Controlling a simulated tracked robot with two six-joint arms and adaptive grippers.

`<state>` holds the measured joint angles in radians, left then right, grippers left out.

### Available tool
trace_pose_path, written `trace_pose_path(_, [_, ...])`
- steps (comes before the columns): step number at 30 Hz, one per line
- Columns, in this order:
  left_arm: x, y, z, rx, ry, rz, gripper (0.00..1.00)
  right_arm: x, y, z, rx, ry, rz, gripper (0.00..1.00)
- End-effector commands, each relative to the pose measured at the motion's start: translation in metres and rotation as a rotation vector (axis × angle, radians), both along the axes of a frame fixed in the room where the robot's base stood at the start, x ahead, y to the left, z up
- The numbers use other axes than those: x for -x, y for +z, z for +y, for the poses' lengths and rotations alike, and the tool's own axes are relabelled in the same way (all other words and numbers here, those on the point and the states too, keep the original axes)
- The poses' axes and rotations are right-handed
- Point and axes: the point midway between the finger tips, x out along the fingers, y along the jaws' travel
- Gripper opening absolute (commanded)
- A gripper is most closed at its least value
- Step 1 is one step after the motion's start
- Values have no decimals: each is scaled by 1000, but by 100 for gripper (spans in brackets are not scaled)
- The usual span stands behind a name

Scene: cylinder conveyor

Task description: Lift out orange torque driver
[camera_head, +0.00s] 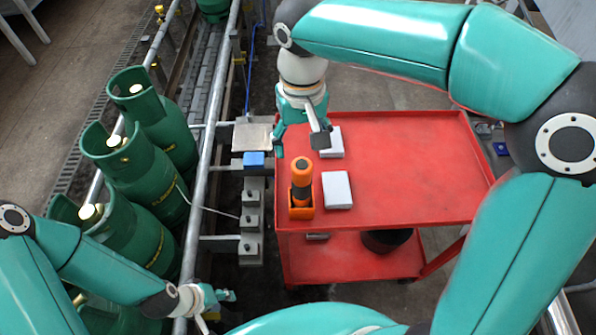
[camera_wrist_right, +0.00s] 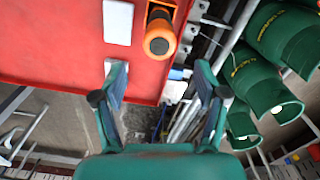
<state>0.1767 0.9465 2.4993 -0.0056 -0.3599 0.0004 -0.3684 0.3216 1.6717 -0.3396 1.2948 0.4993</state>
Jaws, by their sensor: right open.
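The orange torque driver (camera_head: 301,178) stands upright in an orange holder (camera_head: 301,212) at the left edge of the red cart's top. In the right wrist view the driver (camera_wrist_right: 160,38) is seen from above, its round orange end towards the camera, beyond the open fingers. My right gripper (camera_head: 299,145) is open and empty, above the cart's left edge and behind the driver, apart from it. It also shows in the right wrist view (camera_wrist_right: 160,92). My left gripper (camera_head: 214,298) is low at the left, by the rail, far from the driver; its fingers are too small to judge.
The red cart (camera_head: 420,170) has a raised rim and much bare top to the right. Two white boxes (camera_head: 337,190) (camera_head: 331,150) lie beside and behind the driver. Green gas cylinders (camera_head: 140,160) stand left behind a metal rail (camera_head: 209,140). Grey switch boxes (camera_head: 250,220) are between rail and cart.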

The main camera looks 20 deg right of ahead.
Motion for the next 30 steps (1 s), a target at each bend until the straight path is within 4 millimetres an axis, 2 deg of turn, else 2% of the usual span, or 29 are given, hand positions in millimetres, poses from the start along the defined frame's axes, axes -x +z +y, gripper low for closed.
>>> trace_pose_path(6, [0, -3, 0, 0, 0, 0, 40, 2, -46, -2, 1, -5, 6, 72])
trace_pose_path(15, [0, -3, 0, 0, 0, -1, 40, 2, -100, -3, 0, -6, 4, 72])
trace_pose_path(21, [0, -3, 0, 0, 0, -1, 40, 1, -120, -3, 0, -8, 2, 72])
trace_pose_path(30, [0, -3, 0, 0, 0, 0, 40, 1, -125, -3, -1, -7, 0, 72])
